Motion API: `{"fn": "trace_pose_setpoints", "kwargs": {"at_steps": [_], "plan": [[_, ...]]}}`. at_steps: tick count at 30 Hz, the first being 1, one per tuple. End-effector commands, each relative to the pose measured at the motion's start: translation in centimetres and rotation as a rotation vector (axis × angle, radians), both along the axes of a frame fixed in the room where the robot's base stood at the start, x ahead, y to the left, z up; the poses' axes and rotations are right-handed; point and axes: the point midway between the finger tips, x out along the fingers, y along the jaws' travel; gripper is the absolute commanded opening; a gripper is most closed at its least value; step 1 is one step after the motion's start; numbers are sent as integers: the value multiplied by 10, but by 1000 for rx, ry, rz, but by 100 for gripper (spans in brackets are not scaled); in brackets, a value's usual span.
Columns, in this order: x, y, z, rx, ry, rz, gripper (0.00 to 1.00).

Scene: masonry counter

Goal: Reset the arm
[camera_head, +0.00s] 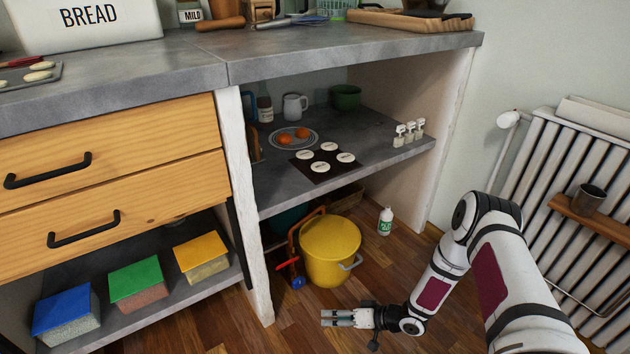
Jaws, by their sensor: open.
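My gripper (337,318) is in the lower middle of the head view, low over the wooden floor and pointing left. Its two fingers look nearly parallel, with a narrow gap between them and nothing held. My arm (436,279) comes in from the lower right and bends down at an elbow to the gripper. The gripper is in front of the yellow bucket (331,251) and apart from it in the picture.
The counter's middle shelf (375,158) holds a plate (292,138), a dark mat with white discs (324,162) and mugs. A white bottle (385,221) stands on the floor. A radiator (572,190) with a wooden shelf and cup (587,199) is at right. Floor left of my gripper is clear.

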Motion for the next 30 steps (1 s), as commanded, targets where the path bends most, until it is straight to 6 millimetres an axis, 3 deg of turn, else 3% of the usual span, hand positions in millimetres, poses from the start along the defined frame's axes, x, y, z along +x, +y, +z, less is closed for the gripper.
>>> {"fn": "trace_pose_setpoints", "kwargs": {"at_steps": [8,14,17,22,30], "plan": [[31,-23,25,-128,-34,-12,61],[63,-50,58,-270,-66,-31,61],[82,-70,87,-372,-85,-49,61],[108,-108,153,-566,-105,-97,61],[110,-160,266,-824,-89,-192,61]]}}
